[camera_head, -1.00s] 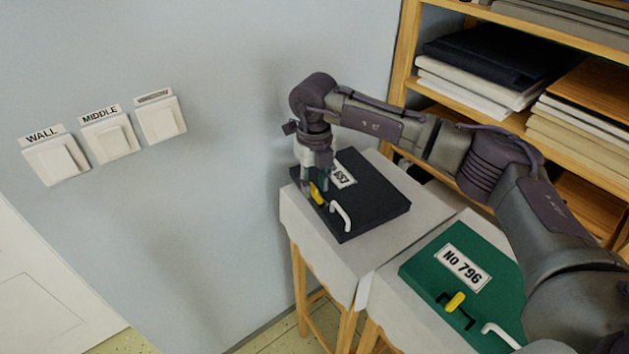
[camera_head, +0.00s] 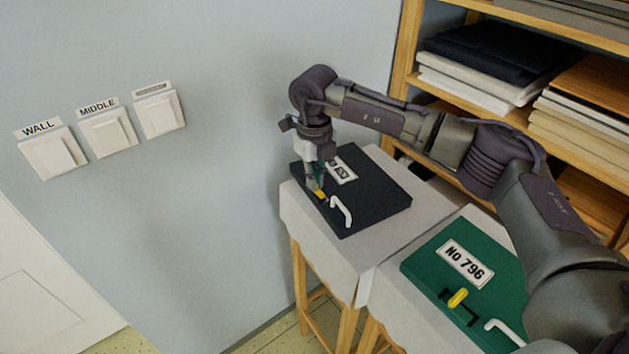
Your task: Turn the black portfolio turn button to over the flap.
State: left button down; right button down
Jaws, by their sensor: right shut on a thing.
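The black portfolio (camera_head: 374,203) lies flat on a cloth-covered stand near the wall. It has a white number label (camera_head: 343,170), partly hidden by my gripper, and a white handle (camera_head: 341,211) at its front edge. Its yellow turn button (camera_head: 320,194) sits near the front left edge, partly covered by the fingers. My right gripper (camera_head: 317,187) points down and is shut on the yellow button. The button's exact angle is hard to make out at this size. My left gripper is not in view.
A green portfolio (camera_head: 490,256) labelled No 796, with its own yellow turn button (camera_head: 458,298), lies on a neighbouring stand under my right arm. Three wall switches (camera_head: 108,133) are at left. A wooden shelf (camera_head: 402,75) with stacked boards stands behind.

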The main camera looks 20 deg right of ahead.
jog(key=n+b, duration=0.2)
jog(key=n, duration=0.2)
jog(key=shift+f+b, duration=0.15)
jog(key=shift+b, duration=0.25)
jog(key=n+b, duration=0.2)
jog(key=n, duration=0.3)
jog(key=shift+w+d, duration=0.1)
jog(key=n+b, duration=0.1)
jog(key=n, duration=0.2)
jog(key=shift+w+n+b, duration=0.1)
jog(key=shift+n+b, duration=0.2)
jog(key=shift+n, duration=1.9)
jog(key=c, duration=1.3)
grip_release()
jog(key=shift+r, duration=0.2)
